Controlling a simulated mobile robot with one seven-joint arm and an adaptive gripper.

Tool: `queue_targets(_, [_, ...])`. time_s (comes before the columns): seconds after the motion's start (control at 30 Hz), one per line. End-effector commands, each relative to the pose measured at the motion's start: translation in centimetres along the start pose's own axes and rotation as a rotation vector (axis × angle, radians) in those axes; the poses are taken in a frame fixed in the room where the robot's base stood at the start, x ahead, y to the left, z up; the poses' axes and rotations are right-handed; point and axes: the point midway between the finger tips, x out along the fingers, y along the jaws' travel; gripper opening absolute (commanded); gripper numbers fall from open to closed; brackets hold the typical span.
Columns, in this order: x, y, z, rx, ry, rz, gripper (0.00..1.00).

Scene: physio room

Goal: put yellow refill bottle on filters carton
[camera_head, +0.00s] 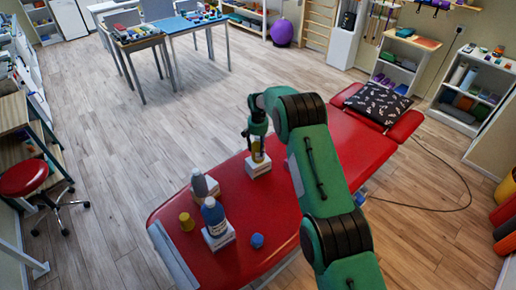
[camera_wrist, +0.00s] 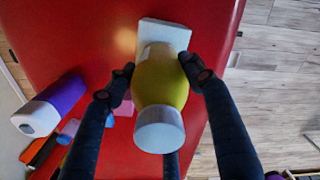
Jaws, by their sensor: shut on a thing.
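The yellow refill bottle (camera_head: 258,156) has a yellow body and, in the wrist view (camera_wrist: 160,88), a white cap. My gripper (camera_head: 257,145) is shut on it, with one dark finger on each side of its body in the wrist view (camera_wrist: 158,76). The bottle looks upright over a small white carton (camera_head: 258,168) on the red treatment table. In the wrist view the carton's white top (camera_wrist: 172,32) shows behind the bottle's base. I cannot tell whether base and carton touch. The carton's label is not readable.
The red table (camera_head: 285,205) also holds a blue bottle (camera_head: 214,213) on another white carton (camera_head: 219,238), a grey bottle (camera_head: 200,184), a yellow cup (camera_head: 186,221) and a blue ball (camera_head: 257,240). A dark patterned pillow (camera_head: 378,103) lies at the far end.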

Motion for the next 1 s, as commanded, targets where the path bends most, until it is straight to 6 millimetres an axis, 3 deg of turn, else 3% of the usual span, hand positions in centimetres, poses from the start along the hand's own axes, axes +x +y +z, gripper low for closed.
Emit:
queue_targets(0.07, [0.2,0.0,-0.1,0.0,0.001,0.0,0.09])
queue_targets(0.1, [0.2,0.0,0.0,0.0,0.0,0.0,0.6])
queue_targets(0.17, [0.2,0.0,0.0,0.0,0.0,0.0,0.71])
queue_targets(0.67, [-0.4,0.0,0.0,0.0,0.001,0.0,0.71])
queue_targets(1.0, [-4.0,0.0,-0.1,0.0,0.002,-0.001,0.71])
